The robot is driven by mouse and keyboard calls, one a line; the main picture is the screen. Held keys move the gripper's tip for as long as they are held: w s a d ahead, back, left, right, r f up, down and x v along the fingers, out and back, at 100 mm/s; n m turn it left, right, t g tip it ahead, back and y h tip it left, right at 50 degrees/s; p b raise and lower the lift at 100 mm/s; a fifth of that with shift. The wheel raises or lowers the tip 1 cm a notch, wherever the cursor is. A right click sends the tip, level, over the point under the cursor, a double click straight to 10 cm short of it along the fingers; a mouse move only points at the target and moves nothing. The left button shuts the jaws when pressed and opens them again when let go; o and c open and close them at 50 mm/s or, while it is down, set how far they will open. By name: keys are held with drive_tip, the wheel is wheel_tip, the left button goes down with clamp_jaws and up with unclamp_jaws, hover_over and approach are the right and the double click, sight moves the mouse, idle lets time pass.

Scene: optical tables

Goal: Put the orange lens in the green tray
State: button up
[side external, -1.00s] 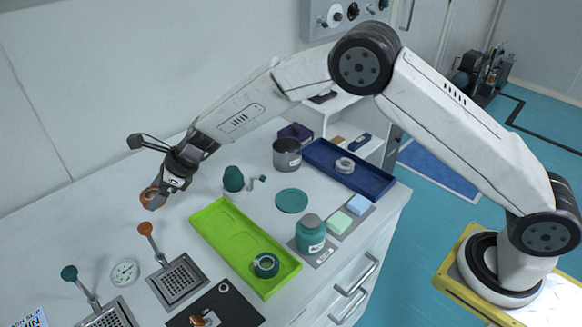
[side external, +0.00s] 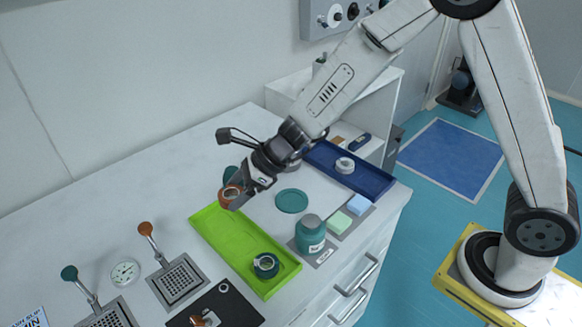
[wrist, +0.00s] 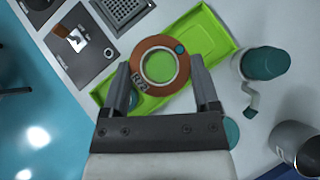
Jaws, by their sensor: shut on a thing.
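The orange lens (wrist: 142,60) is a ring with a clear middle, held between the fingers of my gripper (wrist: 160,85). In the side view the lens (side external: 229,194) hangs at the tip of my gripper (side external: 238,190), above the far end of the green tray (side external: 222,232). In the wrist view the green tray (wrist: 218,35) lies below the lens and shows through its middle. A dark teal ring-shaped piece (side external: 266,265) sits in the near end of the tray.
A teal jar (side external: 310,236), a teal disc (side external: 292,201) and a blue tray (side external: 376,181) stand right of the green tray. Metal plates with handles (side external: 178,281) are at its left. A teal-topped item (wrist: 266,62) stands close beside the tray.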

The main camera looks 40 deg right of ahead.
drive_tip(key=s+d, duration=0.3)
drive_tip(key=s, duration=0.3)
drive_tip(key=shift+s+d, duration=0.15)
drive_tip(key=shift+d, duration=0.1)
drive_tip(key=shift+r, duration=0.1)
hover_over(214, 225)
drive_tip(key=s+d, duration=0.3)
wheel_tip(214, 225, down, 8)
drive_tip(key=shift+w+a+f, duration=0.25)
drive_tip(key=shift+w+f, duration=0.35)
drive_tip(key=shift+f, duration=0.05)
drive_tip(key=shift+f, duration=0.1)
drive_tip(key=shift+w+a+f, duration=0.1)
drive_tip(key=shift+w+f, duration=0.05)
drive_tip(key=shift+w, duration=0.05)
drive_tip(key=shift+f, duration=1.6)
drive_tip(key=shift+f, duration=0.15)
